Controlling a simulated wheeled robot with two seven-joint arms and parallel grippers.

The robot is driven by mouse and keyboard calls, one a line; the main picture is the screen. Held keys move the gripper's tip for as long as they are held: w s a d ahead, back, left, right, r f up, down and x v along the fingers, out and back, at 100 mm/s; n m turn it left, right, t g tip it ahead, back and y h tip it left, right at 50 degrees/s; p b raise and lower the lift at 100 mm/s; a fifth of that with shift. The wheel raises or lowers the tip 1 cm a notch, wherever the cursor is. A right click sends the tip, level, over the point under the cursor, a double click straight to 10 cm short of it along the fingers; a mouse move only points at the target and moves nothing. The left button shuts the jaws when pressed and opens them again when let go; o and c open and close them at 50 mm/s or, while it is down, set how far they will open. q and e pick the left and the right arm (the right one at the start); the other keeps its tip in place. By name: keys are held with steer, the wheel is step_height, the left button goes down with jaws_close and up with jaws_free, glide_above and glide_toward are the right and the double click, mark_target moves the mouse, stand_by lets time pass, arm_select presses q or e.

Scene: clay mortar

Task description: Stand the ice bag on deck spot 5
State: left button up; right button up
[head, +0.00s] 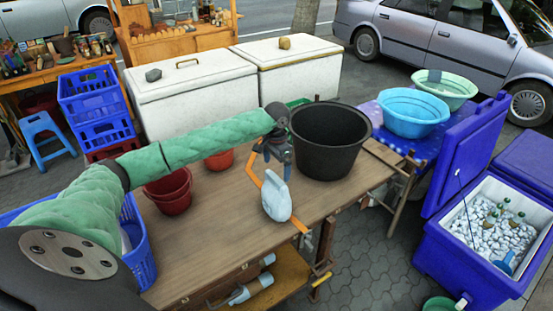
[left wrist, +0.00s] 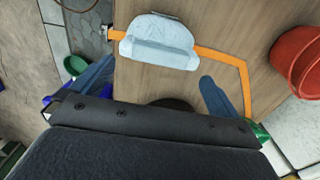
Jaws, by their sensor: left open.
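The ice bag (head: 276,197) is a pale blue-white rounded bundle with a narrower top. It is on the wooden table top near the right front edge, beside or over an orange line (head: 300,226). In the left wrist view the bag (left wrist: 160,42) lies beyond my fingertips, touching or overlapping the orange line (left wrist: 220,57). My left gripper (head: 279,166) is just above and behind the bag in the head view; its blue fingers are spread with nothing between them (left wrist: 153,92). No number marking a spot is readable. My right gripper is not in view.
A large black tub (head: 328,140) stands right behind my left gripper. Red buckets (head: 169,191) stand at the table's left. A blue cooler (head: 452,262) of ice and bottles is at the right. The table's middle (head: 215,225) is clear.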

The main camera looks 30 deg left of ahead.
arm_select(q)
steer(key=shift+r+b, duration=0.75)
steer(key=shift+r, duration=1.85)
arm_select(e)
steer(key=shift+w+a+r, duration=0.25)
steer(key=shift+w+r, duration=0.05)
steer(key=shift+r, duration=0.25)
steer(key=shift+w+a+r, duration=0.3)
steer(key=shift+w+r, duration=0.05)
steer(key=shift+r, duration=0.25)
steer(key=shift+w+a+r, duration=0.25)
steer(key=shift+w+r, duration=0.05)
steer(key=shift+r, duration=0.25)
